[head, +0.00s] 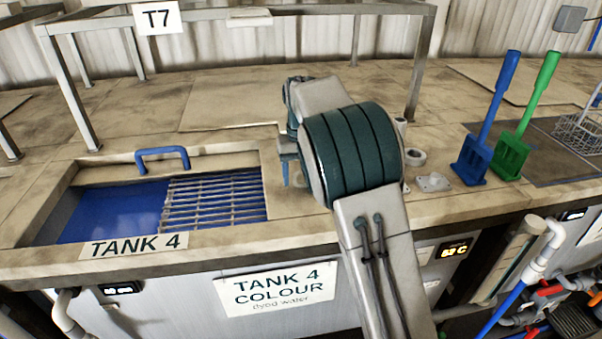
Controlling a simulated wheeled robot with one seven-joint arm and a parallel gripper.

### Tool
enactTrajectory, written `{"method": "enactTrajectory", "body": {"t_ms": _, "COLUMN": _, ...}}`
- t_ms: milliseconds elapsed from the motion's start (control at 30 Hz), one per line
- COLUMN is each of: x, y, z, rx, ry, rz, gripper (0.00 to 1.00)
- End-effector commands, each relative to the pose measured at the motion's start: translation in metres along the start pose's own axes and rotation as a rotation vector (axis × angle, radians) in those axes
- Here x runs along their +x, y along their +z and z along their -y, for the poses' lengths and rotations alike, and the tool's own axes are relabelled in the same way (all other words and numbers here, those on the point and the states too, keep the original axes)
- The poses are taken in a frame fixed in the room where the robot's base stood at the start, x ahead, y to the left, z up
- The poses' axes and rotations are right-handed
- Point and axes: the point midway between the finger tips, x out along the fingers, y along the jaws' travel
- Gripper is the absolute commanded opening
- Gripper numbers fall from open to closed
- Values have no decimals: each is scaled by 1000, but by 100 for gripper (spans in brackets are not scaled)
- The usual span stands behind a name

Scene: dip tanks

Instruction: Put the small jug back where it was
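My arm reaches over the worktop to the right of the tank 4 opening (62,200). Its large wrist joint hides most of my gripper (291,172); only a grey edge and small blue parts show beside the joint. I cannot tell whether its fingers are open or shut, or whether they hold anything. I cannot make out a small jug for certain; the blue parts by the gripper are too small and covered to name. Tank 4 holds blue liquid (112,214), with a metal bar rack (215,200) over its right part.
A blue handle (162,155) stands at the tank's back edge. A blue paddle (487,125) and a green paddle (525,125) stand upright on the right. A wire basket (578,133) is at the far right. A metal frame (250,18) with a T7 sign (157,18) spans the back.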

Motion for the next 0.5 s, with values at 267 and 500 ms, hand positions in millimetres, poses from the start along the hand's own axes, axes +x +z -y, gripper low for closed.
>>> {"method": "enactTrajectory", "body": {"t_ms": 267, "x": -14, "y": -1, "z": 0, "rx": 0, "ry": -1, "rz": -3, "gripper": 61}}
{"method": "enactTrajectory", "body": {"t_ms": 500, "x": -65, "y": -1, "z": 0, "rx": 0, "ry": 0, "rz": -6, "gripper": 61}}
